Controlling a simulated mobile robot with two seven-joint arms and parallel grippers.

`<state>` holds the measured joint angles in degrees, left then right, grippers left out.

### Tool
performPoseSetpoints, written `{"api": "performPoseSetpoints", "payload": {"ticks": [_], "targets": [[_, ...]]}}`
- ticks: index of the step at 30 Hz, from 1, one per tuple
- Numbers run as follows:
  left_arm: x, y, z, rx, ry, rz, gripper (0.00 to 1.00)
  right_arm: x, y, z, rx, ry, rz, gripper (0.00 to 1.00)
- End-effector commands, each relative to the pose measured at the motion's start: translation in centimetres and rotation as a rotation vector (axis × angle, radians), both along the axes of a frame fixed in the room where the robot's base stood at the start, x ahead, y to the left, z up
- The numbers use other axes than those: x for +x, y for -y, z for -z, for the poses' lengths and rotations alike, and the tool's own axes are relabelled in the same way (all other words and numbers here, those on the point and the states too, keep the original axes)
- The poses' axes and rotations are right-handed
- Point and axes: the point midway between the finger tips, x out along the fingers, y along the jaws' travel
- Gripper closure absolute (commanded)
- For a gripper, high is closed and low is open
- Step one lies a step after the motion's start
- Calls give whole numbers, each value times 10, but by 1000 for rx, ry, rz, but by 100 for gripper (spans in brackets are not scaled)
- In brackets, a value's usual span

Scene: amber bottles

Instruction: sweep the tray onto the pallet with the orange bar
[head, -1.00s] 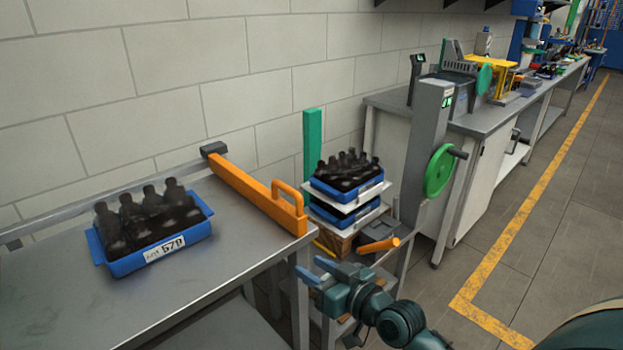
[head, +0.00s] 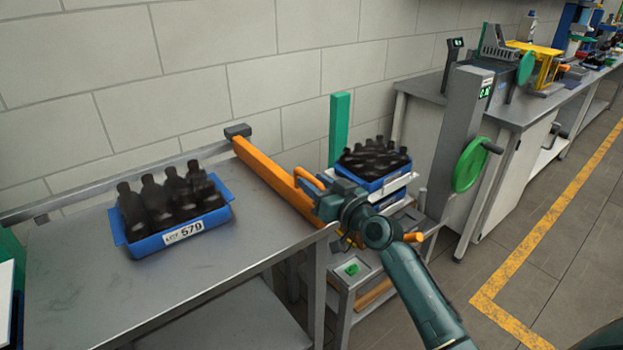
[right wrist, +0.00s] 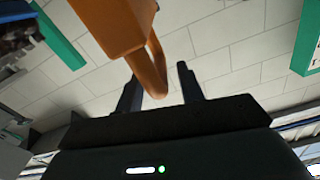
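The blue tray (head: 168,240) holds several dark bottles and bears a label, "LOT 579". It sits on the grey bench, left of the orange bar (head: 270,172). The bar lies across the bench, hinged at a dark block by the wall. Its looped handle (head: 312,178) is at the near end. My right gripper (head: 322,195) is at this handle. In the right wrist view, its two fingers (right wrist: 158,84) stand apart with the orange handle (right wrist: 156,62) between them. The pallet stack beyond the bar carries another blue tray (head: 378,184) of bottles. My left gripper is out of view.
A green post (head: 339,130) stands behind the stack. A grey column with a green handwheel (head: 469,165) stands right of it. A small stand with a green button (head: 352,269) is below my right arm. The bench front is bare.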

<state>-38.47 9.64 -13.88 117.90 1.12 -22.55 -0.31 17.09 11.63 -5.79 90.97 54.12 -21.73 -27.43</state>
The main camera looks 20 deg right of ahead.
Motion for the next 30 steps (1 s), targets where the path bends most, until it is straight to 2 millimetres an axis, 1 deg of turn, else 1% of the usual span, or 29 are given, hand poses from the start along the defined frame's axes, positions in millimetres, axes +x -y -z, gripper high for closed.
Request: {"api": "performPoseSetpoints", "payload": {"ticks": [1, 3, 6, 15, 27, 29, 30], "targets": [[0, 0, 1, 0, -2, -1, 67, 6, -2, 0, 2, -1, 0, 62], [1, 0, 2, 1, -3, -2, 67, 11, -4, 0, 2, -1, 0, 62], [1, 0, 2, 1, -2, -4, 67, 16, -6, 0, 0, 1, 0, 62], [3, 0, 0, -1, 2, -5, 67, 17, -7, 0, 0, 0, 0, 63], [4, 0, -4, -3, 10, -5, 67, 17, -6, 1, 0, 0, 0, 96], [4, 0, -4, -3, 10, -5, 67, 17, -6, 1, 0, 0, 0, 100], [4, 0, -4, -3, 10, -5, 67, 17, -6, 1, 0, 0, 0, 100]]}}
